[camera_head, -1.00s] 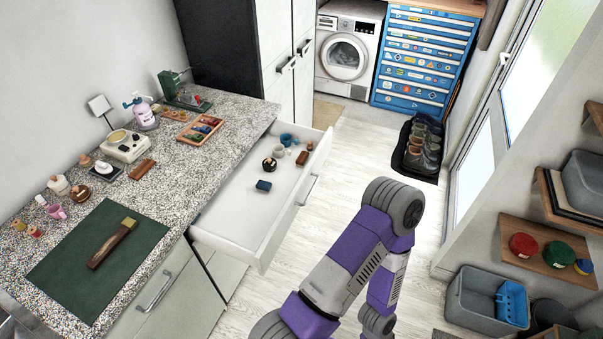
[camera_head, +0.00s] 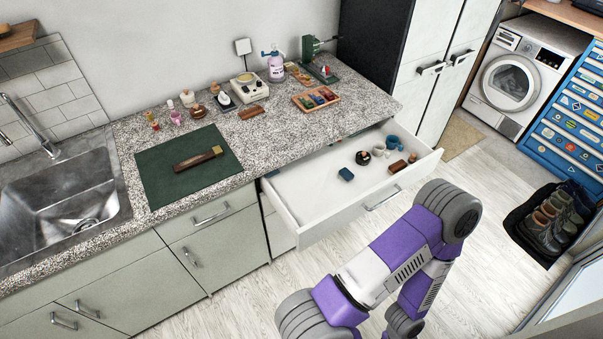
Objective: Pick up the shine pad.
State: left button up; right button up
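The open drawer (camera_head: 318,205) under the counter holds a few small items. A dark blue block (camera_head: 345,174) lies near its middle and may be the shine pad, but I cannot tell for sure. A brown block (camera_head: 397,167) lies further right in the drawer. A small dark round pot (camera_head: 363,158) and blue and pale cups (camera_head: 392,142) stand towards the drawer's back. One purple and grey arm of mine is at the lower right, in front of the drawer. Neither gripper shows.
On the granite counter (camera_head: 240,135) a green mat (camera_head: 160,172) bears a wooden-handled brush (camera_head: 198,159). A sink (camera_head: 60,205) is at the left. A tray of coloured items (camera_head: 315,99) stands behind the drawer. A shoe tray (camera_head: 520,225) lies on the floor at right.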

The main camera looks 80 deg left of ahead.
aim_at(344, 173)
jog(key=u, duration=2.15)
